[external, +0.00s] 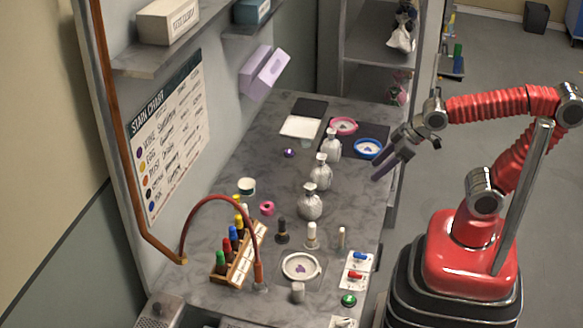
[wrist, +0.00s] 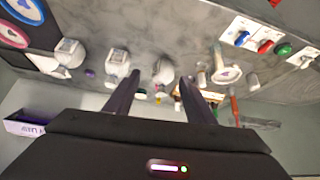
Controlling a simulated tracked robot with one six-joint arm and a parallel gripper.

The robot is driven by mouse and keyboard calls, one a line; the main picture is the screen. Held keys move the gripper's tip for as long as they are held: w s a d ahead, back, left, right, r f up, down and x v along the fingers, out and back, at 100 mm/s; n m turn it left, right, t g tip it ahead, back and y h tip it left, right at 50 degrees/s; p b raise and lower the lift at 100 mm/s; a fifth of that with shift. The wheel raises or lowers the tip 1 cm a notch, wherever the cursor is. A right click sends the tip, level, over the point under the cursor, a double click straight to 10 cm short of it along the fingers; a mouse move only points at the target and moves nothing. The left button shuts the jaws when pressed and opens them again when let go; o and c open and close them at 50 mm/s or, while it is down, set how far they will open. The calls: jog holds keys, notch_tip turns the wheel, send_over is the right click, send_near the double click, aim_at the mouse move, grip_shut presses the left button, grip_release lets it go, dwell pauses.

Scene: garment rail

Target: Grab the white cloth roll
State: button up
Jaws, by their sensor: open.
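Small white upright pieces stand on the grey counter: a slim one (external: 342,237), a thicker one with a wider base (external: 311,236) and a short grey-white cylinder (external: 297,292). I cannot tell for sure which is the cloth roll. In the wrist view a slim pale piece (wrist: 217,56) and a short white cylinder (wrist: 253,81) show right of my fingers. My gripper (external: 387,162) is open and empty, above the counter's right edge near the blue-rimmed dish. In the wrist view its dark fingers (wrist: 159,82) stand apart with nothing between the tips.
Several silver bottles (external: 310,202) stand in a row mid-counter. A blue-rimmed dish (external: 368,148) and a pink-rimmed dish (external: 343,126) lie at the back. A rack of coloured bottles (external: 238,255), a curved red hose (external: 213,198) and a button panel (external: 357,270) are nearer the front.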

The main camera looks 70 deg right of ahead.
jog(key=w+a+f+n+t+y, duration=0.1)
jog(key=w+a+f+n+t, duration=0.1)
jog(key=w+a, duration=0.6)
jog(key=n+t+y, duration=0.1)
jog(key=n+y, duration=0.4)
jog(key=y, duration=0.2)
send_over(298, 292)
jog(key=s+d, duration=0.2)
jog(key=d, duration=0.2)
notch_tip(298, 292, down, 8)
jog(key=shift+w+a+f, duration=0.15)
jog(key=shift+w+a, duration=0.05)
jog(key=shift+a, duration=0.05)
jog(key=shift+f, duration=1.95)
